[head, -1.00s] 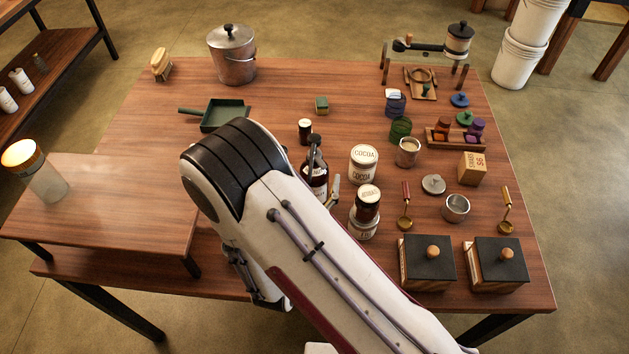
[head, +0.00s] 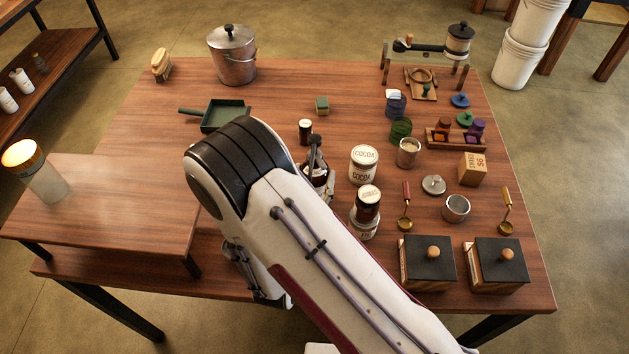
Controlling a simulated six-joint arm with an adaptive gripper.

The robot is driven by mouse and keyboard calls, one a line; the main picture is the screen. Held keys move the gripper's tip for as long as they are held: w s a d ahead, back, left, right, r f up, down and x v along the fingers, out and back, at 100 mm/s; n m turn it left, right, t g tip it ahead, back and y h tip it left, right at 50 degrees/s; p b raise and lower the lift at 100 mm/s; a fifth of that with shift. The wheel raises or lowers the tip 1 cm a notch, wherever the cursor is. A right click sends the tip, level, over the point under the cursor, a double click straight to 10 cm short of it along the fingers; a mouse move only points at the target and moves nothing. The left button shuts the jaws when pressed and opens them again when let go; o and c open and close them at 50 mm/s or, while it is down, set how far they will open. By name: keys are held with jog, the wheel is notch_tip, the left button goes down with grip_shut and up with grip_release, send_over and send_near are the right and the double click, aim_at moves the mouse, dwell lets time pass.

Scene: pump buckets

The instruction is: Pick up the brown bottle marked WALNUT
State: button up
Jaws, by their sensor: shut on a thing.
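I cannot tell whether the bottle's base touches the table.
A small dark bottle (head: 305,131) stands behind. A green dustpan (head: 225,115) lies back left. The table (head: 150,130) is clear at left.

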aim_at(313, 147)
jog(key=shift+r, duration=0.25)
jog(key=shift+r, duration=4.8)
